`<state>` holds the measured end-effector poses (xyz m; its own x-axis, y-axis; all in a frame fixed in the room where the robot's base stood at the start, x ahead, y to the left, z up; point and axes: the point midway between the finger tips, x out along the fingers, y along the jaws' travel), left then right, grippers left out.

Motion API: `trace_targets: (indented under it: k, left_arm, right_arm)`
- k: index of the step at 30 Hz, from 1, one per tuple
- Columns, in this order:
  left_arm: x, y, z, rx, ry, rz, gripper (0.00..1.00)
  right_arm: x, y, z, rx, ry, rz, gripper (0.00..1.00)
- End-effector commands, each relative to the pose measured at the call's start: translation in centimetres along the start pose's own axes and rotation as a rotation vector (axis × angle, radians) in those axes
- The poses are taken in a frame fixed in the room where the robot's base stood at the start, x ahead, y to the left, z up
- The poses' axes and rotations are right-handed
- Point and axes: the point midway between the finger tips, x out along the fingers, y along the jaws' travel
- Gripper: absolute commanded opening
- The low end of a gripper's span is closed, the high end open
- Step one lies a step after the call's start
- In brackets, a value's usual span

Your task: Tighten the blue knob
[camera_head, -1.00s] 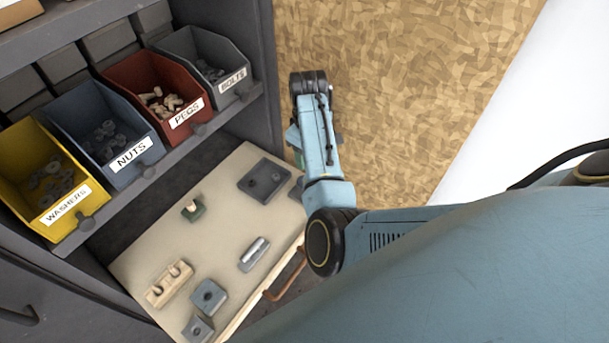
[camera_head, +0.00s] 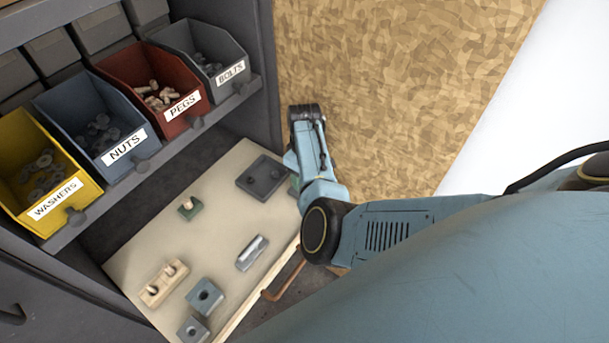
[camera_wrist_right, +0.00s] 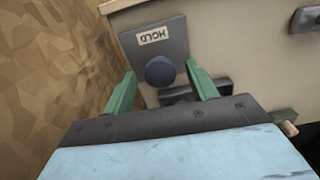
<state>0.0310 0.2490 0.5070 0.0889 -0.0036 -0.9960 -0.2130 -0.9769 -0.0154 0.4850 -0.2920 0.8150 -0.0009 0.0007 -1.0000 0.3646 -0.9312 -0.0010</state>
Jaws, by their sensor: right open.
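In the right wrist view a round blue knob (camera_wrist_right: 160,71) sits on a grey plate (camera_wrist_right: 181,35) with a label reading HOLD, upside down in that view. My right gripper (camera_wrist_right: 160,69) is open, with one green finger to the left of the knob and one to the right. A gap shows between each finger and the knob; I cannot tell how far it is in depth. In the head view my right arm (camera_head: 312,160) hangs at the right edge of the work board, its fingers mostly hidden. I cannot make out the knob there. My left gripper is not in view.
Labelled bins (camera_head: 105,125) stand on a shelf behind. A chipboard wall (camera_head: 390,80) rises close beside my right arm.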

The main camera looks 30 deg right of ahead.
Motion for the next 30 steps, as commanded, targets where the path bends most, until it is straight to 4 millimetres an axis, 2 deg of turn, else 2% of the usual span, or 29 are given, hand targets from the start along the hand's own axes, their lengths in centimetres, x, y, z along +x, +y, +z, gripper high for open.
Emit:
trace_targets:
  k: [10,21,30]
  left_arm:
    - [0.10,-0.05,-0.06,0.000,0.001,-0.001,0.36]
    - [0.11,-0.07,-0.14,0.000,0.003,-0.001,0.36]
    - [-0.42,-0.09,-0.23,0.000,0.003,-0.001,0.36]
  right_arm:
    - [0.42,0.05,-0.01,0.001,0.001,0.001,0.57]
    - [0.41,0.04,-0.01,0.001,0.001,0.001,0.13]
    - [0.31,0.03,0.04,0.042,-0.001,-0.001,0.13]
